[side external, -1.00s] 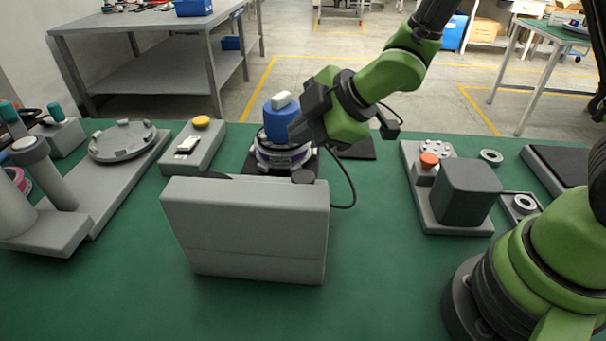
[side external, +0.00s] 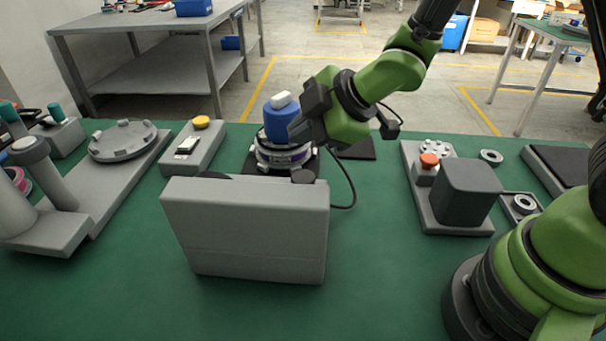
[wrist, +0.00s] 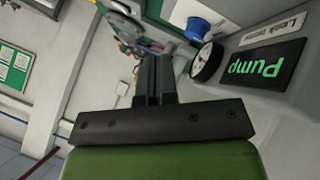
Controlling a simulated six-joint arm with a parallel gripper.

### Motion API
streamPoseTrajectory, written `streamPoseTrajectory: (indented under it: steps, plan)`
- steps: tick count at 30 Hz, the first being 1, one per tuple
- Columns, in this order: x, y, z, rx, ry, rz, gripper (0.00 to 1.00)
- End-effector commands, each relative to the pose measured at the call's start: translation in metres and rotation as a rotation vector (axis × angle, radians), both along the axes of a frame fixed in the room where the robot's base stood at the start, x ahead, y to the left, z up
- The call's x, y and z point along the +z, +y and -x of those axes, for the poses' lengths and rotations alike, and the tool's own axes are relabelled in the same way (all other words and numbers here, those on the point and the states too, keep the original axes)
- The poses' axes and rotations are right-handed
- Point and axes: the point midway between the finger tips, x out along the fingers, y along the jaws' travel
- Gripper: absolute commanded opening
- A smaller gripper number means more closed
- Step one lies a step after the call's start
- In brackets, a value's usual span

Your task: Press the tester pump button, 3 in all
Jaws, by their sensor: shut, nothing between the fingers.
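The tester is a grey box (side external: 245,235), seen from its back in the side view. In the wrist view its light panel shows a black label marked Pump (wrist: 262,66), a round dial gauge (wrist: 207,62) and a blue round part (wrist: 197,28). I cannot tell whether the blue part is the pump button. My gripper (wrist: 153,62) is shut and empty, its fingers beside the gauge in the wrist picture. In the side view my gripper (side external: 296,130) is behind and above the box, next to a blue cylinder with a white top (side external: 280,122); contact cannot be told.
The motor hub (side external: 283,155) stands under the blue cylinder. A grey block with a yellow button (side external: 201,122) is to the left, beside a round fixture (side external: 123,140). A dark box and orange button (side external: 429,160) stand right. Green mat between is clear.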

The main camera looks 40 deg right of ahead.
Motion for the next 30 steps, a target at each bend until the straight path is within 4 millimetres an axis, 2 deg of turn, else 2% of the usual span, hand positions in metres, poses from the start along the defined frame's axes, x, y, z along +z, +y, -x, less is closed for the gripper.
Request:
streamPoseTrajectory:
  steps: [8, 18, 30]
  plan:
    - [0.001, 0.000, 0.000, 0.001, 0.000, -0.001, 0.00]
    - [0.036, 0.001, 0.000, 0.001, -0.002, -0.002, 0.00]
    - [0.036, 0.000, 0.000, 0.001, 0.002, 0.001, 0.00]
